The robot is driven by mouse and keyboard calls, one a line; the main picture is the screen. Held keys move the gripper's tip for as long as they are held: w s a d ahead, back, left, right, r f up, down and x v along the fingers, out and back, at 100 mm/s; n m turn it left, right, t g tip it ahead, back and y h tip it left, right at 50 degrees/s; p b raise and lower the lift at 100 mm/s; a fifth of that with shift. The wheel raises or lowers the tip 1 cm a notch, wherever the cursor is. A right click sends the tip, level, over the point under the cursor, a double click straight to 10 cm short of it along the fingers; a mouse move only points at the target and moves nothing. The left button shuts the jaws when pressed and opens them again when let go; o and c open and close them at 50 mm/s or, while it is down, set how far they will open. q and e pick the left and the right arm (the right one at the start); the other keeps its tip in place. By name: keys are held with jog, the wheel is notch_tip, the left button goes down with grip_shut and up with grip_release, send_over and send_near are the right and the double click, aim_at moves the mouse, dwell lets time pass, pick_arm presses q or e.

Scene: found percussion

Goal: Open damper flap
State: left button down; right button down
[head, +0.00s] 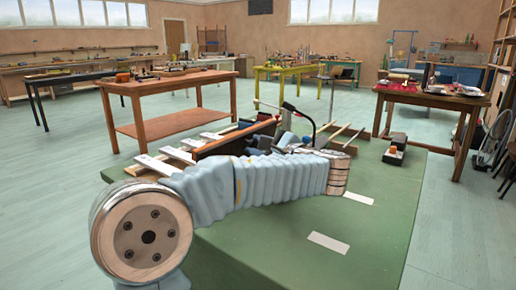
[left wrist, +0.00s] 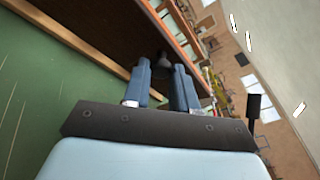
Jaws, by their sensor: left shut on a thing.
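A dark brown panel (left wrist: 110,35) with light wooden edges fills the upper left of the left wrist view. I take it to be part of the damper box, but cannot tell which part is the flap. My left gripper (left wrist: 162,66) has its two blue fingers at this panel, around a small dark knob (left wrist: 162,57). It is shut on the knob, though the contact is hard to see. In the head view my left arm crosses the green table and largely hides the gripper and the box. My right gripper is not in view.
The green table (head: 372,235) has bare room in front, with two white patches. White-topped slats (head: 155,165) lie left of the box. A black curved lamp-like arm (head: 303,112) stands behind my arm. A small dark block with an orange top (head: 393,153) sits to the right.

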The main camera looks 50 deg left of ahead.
pick_arm(q)
jog(key=c, duration=0.9)
grip_release()
jog(key=d+r+p, duration=0.1)
jog(key=d+p, duration=0.4)
jog(key=d, duration=0.8)
jog(key=shift+s+d, duration=0.25)
jog(key=shift+d, duration=0.15)
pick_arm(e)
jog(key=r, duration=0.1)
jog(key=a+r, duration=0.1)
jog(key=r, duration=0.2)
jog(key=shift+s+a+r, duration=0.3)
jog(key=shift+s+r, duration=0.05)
